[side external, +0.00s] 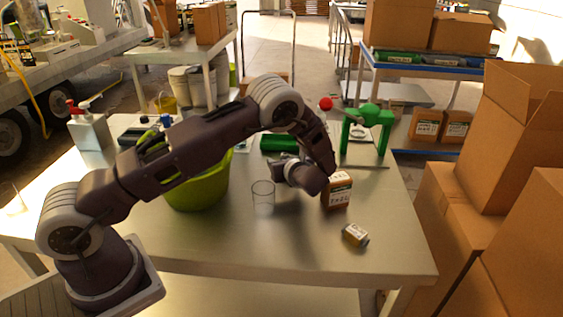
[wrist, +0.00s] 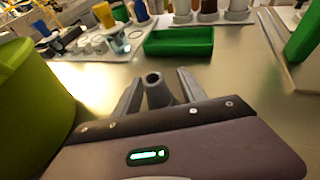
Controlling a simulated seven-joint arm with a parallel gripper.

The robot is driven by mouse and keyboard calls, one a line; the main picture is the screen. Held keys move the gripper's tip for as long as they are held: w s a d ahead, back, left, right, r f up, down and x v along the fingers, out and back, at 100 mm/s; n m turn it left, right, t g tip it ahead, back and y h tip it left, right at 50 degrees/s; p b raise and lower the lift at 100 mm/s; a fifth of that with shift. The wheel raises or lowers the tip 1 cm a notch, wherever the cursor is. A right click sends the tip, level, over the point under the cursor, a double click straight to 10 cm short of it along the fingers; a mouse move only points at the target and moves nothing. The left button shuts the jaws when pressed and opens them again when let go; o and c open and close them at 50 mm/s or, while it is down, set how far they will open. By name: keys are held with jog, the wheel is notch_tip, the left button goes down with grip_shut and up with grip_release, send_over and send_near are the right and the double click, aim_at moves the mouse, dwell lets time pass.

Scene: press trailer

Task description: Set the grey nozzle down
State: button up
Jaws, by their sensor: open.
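The grey nozzle (wrist: 154,88) is a short, tapered piece with a dark hole in its top. In the wrist view it stands upright between the two fingers of my gripper (wrist: 160,78). The fingers are spread, with a gap showing on each side of the nozzle near the tips. Its base is hidden behind the gripper body, so I cannot tell whether it touches the table. In the side external view my gripper (side external: 284,168) is low over the metal table (side external: 300,245), and I cannot make out the nozzle there.
A lime-green bowl (side external: 203,185) and a clear glass (side external: 263,193) stand left of my gripper. A brown carton (side external: 337,192), a small box (side external: 355,235) and a green stand (side external: 384,120) are to the right. A green tray (wrist: 180,41) lies beyond. The front table is mostly clear.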

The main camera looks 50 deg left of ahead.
jog(key=shift+d+r, duration=0.15)
jog(key=shift+r, duration=0.05)
jog(key=v, duration=1.1)
jog(key=shift+s+d+r, duration=0.1)
jog(key=shift+s+d, duration=0.15)
jog(key=shift+d, duration=0.05)
jog(key=s+r+n+g+h, duration=0.3)
jog(key=s+r+n+h, duration=0.3)
jog(key=s+r+n, duration=0.95)
jog(key=s+d+r+n+t+h, duration=0.1)
jog(key=s+d+n+h, duration=0.2)
jog(key=s, duration=0.5)
jog(key=s+d+r+n+t+h, duration=0.2)
jog(key=s+d+n+h, duration=0.1)
jog(key=s, duration=0.5)
jog(key=d+n, duration=0.1)
jog(key=d, duration=0.1)
jog(key=shift+d+r+t, duration=0.25)
jog(key=shift+d+t, duration=0.05)
